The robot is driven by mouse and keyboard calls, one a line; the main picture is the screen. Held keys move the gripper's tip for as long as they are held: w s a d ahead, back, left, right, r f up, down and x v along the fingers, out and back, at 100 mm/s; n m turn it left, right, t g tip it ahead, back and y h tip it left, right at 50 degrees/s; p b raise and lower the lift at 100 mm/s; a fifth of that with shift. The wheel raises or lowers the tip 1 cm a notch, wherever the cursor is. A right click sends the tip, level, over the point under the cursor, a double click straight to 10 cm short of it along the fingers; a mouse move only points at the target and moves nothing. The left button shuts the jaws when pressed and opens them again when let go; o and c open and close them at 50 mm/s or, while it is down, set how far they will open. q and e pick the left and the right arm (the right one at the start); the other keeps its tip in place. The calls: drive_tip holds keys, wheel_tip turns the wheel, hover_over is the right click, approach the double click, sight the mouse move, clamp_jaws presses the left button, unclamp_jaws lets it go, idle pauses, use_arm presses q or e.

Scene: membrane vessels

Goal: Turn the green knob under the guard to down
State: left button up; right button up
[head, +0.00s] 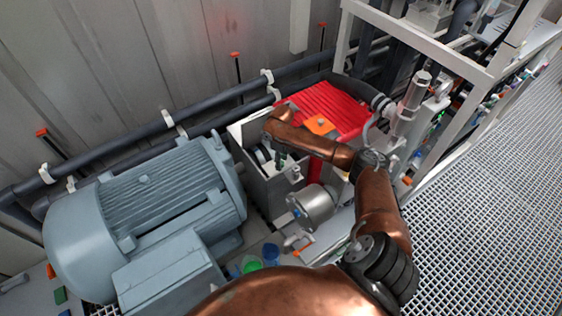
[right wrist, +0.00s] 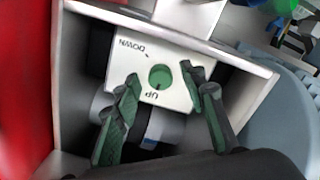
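The green knob (right wrist: 159,77) sits on a white plate (right wrist: 178,95) marked UP at the bottom and DOWN at the upper left in the right wrist view. A dark mark on the knob appears to be on its UP side. The guard (right wrist: 255,95), a grey box-like housing, surrounds the plate. My right gripper (right wrist: 160,74) is open, its green-padded fingers on either side of the knob; I cannot tell whether they touch it. In the head view, my right gripper (head: 281,158) reaches down into the grey housing (head: 262,188), and the knob is hidden. My left gripper is not in view.
A large grey-blue motor (head: 165,195) stands left of the housing. A red ribbed cover (head: 335,105) lies behind and right of it. A silver cylindrical fitting (head: 316,204) stands in front. Dark pipes (head: 140,147) run along the wall. Open grating (head: 480,190) lies at the right.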

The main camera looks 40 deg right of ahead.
drive_tip(key=shift+c, duration=0.3)
clamp_jaws()
idle(0.3)
